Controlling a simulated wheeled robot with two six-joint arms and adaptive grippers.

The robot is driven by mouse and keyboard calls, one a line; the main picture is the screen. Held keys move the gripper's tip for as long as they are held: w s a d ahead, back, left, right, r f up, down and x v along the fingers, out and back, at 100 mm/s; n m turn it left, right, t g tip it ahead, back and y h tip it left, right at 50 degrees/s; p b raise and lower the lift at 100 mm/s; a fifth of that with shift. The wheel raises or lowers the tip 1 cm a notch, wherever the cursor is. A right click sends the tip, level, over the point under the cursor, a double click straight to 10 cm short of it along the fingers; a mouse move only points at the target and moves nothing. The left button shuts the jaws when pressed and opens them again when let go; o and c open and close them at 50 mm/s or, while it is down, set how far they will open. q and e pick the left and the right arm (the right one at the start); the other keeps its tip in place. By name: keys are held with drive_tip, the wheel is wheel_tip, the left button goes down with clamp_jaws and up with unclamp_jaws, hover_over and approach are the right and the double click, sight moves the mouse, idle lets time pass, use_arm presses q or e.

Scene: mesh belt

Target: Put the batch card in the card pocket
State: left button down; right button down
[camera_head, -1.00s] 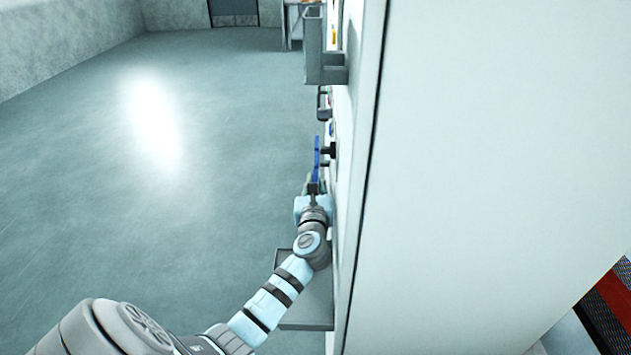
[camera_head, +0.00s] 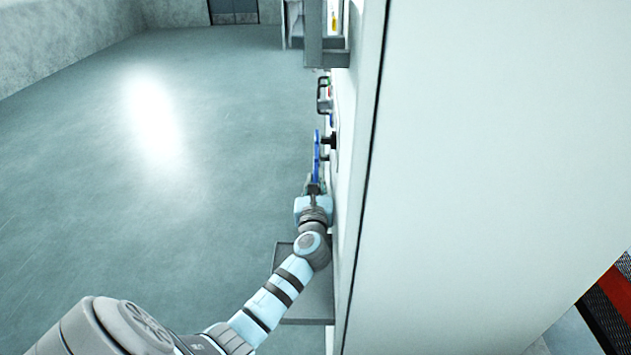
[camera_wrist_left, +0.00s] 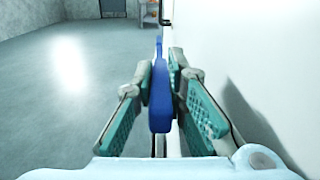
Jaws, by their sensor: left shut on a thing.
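My left gripper (camera_head: 314,186) is close beside the white wall. It is shut on a long, narrow blue thing (camera_head: 317,155), seen nearly edge-on. In the left wrist view the blue thing (camera_wrist_left: 159,95) stands between the green-padded fingers of the gripper (camera_wrist_left: 160,82). I cannot tell whether it is the batch card or a handle. A dark fitting (camera_head: 329,142) on the wall lies right beside it; I cannot tell whether they are joined. I cannot make out a card pocket with certainty. My right gripper is not in view.
The white wall panel (camera_head: 480,150) runs close along the right of the arm. A grey box-like holder (camera_head: 325,50) and a dark handle (camera_head: 322,92) stick out from it farther ahead. A grey shelf (camera_head: 310,308) is below my forearm. The floor (camera_head: 120,220) on the left is clear.

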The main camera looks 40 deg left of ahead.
use_arm(q)
drive_tip(key=shift+f+b, duration=1.9)
drive_tip(key=shift+f, duration=0.6)
drive_tip(key=c, duration=1.5)
unclamp_jaws()
drive_tip(key=shift+c, duration=0.2)
drive_tip(key=v, duration=1.2)
drive_tip(key=shift+s+r, duration=0.1)
drive_tip(key=shift+r, duration=0.05)
